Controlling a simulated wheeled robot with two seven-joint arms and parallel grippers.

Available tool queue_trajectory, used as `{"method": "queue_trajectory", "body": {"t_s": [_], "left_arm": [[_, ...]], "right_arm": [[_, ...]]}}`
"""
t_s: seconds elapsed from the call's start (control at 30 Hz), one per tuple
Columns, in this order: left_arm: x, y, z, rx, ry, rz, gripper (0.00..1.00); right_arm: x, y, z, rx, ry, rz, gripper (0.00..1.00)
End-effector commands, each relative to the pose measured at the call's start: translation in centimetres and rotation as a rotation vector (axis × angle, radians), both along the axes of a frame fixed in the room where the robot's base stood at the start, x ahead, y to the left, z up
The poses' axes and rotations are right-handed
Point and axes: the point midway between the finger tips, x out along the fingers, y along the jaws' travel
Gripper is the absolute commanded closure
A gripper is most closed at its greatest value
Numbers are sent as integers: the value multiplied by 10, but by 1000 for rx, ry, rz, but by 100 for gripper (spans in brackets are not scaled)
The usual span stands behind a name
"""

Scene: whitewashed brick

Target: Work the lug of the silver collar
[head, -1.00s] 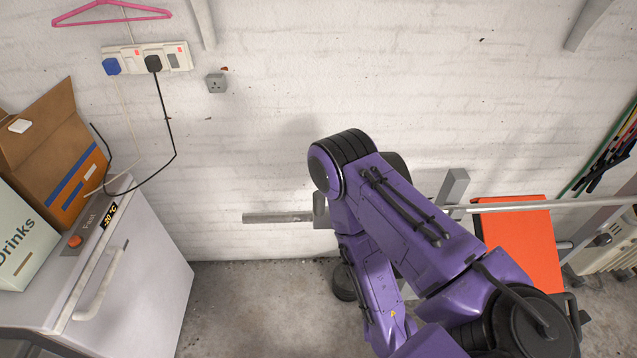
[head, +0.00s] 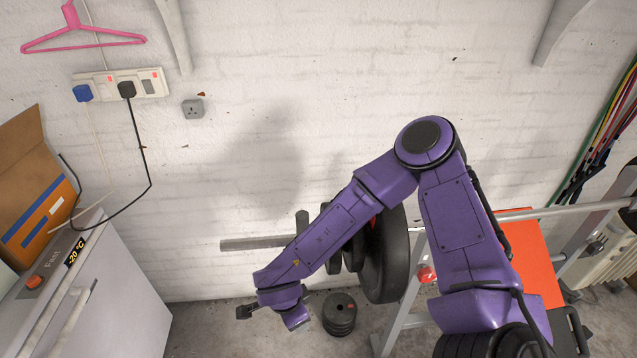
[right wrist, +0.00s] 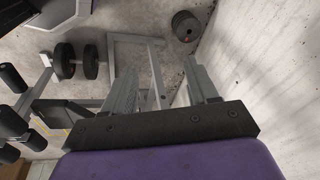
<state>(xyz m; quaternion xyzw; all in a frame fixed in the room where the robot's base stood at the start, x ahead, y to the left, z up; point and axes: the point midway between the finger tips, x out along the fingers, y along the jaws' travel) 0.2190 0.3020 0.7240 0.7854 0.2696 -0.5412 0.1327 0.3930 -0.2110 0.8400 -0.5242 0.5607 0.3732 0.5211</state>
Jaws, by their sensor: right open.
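A barbell sleeve (head: 255,243) juts left along the wall in the head view. A grey upright piece, apparently the lug of the silver collar (head: 302,222), stands on it just left of the black plates (head: 387,255). The collar's ring is hard to make out behind my right arm. My right gripper (head: 298,322) is low and in front of the sleeve, below the collar and apart from it. In the right wrist view my right gripper (right wrist: 160,82) is open, with nothing between its fingers; the collar does not show there. My left gripper is not in view.
A stack of dark plates (head: 339,313) lies on the floor close to my right gripper. A bench with an orange pad (head: 520,255) stands at the right, a white freezer (head: 120,290) at the left. A dumbbell (right wrist: 77,62) shows in the right wrist view.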

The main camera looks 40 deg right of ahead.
Motion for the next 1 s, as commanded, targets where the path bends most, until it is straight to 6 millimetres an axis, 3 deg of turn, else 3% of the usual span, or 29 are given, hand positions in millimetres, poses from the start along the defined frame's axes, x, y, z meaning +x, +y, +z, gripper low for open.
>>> {"method": "queue_trajectory", "body": {"t_s": [0.03, 0.1, 0.2, 0.27, 0.3, 0.4, 0.5, 0.6, 0.77, 1.0], "left_arm": [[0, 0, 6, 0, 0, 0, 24], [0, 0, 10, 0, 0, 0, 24], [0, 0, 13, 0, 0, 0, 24], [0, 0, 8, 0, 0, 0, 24], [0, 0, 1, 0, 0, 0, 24], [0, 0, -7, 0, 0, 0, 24], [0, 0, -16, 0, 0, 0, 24], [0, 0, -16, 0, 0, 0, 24], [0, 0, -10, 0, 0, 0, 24], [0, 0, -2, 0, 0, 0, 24]], "right_arm": [[21, 4, 43, 74, -2, -128, 42], [38, 10, 104, 205, 39, -277, 42], [48, 13, 188, 409, 102, -396, 42], [50, 1, 231, 510, 105, -415, 42], [52, -16, 250, 547, 77, -405, 42], [47, -52, 288, 610, 15, -373, 42], [44, -84, 298, 605, -53, -344, 42], [44, -97, 299, 586, -84, -330, 42], [48, -90, 279, 581, -81, -327, 42], [59, -73, 231, 580, -81, -328, 42]]}}
